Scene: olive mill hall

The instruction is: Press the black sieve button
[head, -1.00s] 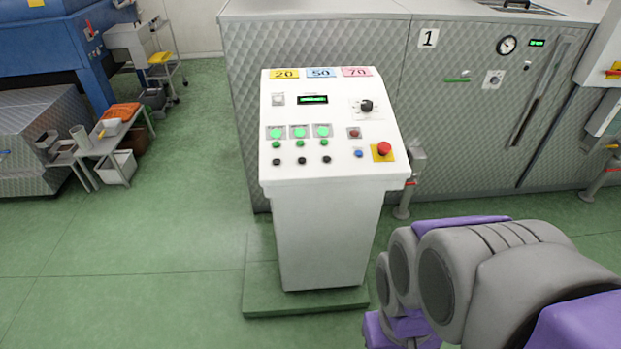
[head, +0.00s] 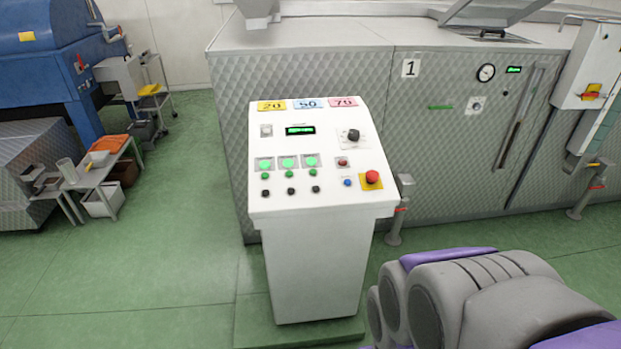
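A white control console (head: 318,255) stands in the middle of the head view, its sloped panel facing me. In the lowest row are three black buttons: left (head: 265,194), middle (head: 290,191) and right (head: 316,189). Each sits below a green button and a lit green square lamp. The labels are too small to read, so I cannot tell which one is the sieve button. My arm's grey and purple links fill the bottom right, to the right of the console and nearer to me. My gripper is out of the picture.
The panel also holds a red mushroom button (head: 372,177) on a yellow plate, a blue button (head: 347,183), a black knob (head: 353,135) and a green display (head: 300,130). A large quilted-metal machine (head: 440,170) stands close behind. Green floor is open to the left.

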